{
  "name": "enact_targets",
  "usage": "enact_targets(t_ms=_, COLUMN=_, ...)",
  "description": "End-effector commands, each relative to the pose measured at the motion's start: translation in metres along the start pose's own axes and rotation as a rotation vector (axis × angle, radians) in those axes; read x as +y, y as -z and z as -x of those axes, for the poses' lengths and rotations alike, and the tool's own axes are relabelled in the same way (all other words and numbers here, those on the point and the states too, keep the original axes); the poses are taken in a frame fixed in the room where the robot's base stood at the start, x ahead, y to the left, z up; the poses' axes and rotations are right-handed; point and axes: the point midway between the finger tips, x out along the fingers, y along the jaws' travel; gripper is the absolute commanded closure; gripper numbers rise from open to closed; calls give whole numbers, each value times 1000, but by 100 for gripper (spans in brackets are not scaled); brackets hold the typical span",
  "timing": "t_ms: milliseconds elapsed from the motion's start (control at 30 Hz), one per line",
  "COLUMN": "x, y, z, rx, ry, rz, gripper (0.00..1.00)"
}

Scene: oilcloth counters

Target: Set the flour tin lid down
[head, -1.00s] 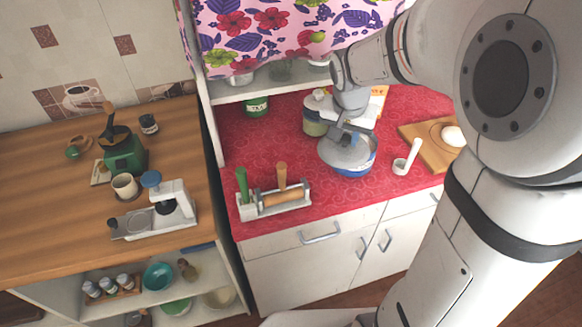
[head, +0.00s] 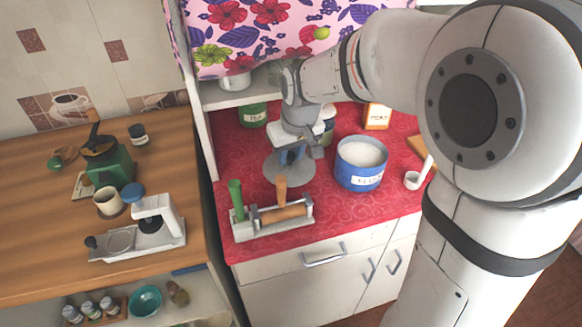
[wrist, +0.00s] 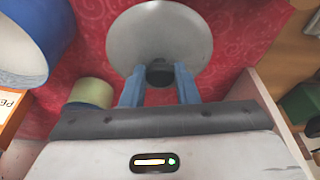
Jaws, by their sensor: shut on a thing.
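The flour tin lid (head: 272,172) is a grey disc with a dark knob (wrist: 160,72). My gripper (head: 289,160) is shut on this knob, with its blue fingers on either side in the wrist view (wrist: 160,88). The lid is low over the red counter, left of the tin and behind the rolling pin rack; I cannot tell whether it touches the cloth. In the wrist view the disc (wrist: 160,30) lies beyond the fingertips. The blue flour tin (head: 358,180) stands open, with white contents showing. Its side also shows in the wrist view (wrist: 50,22).
The rack (head: 243,231) with a rolling pin (head: 283,214) stands just in front of the lid. Red cloth (head: 235,155) is bare left of the lid.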

Motion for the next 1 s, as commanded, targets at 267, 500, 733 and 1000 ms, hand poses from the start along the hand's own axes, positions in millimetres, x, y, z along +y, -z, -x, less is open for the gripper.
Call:
enact_targets(t_ms=267, x=0, y=-10, z=-33, rx=-3, ry=0, rz=-2, gripper=100)
enact_targets(t_ms=500, x=1, y=-11, z=-41, rx=1, ry=-1, rz=-2, gripper=100)
enact_targets(t_ms=733, x=1, y=-13, z=-45, rx=1, ry=-1, rz=-3, gripper=100)
enact_targets(t_ms=1000, x=1, y=-12, z=-44, rx=1, ry=-1, rz=-4, gripper=51)
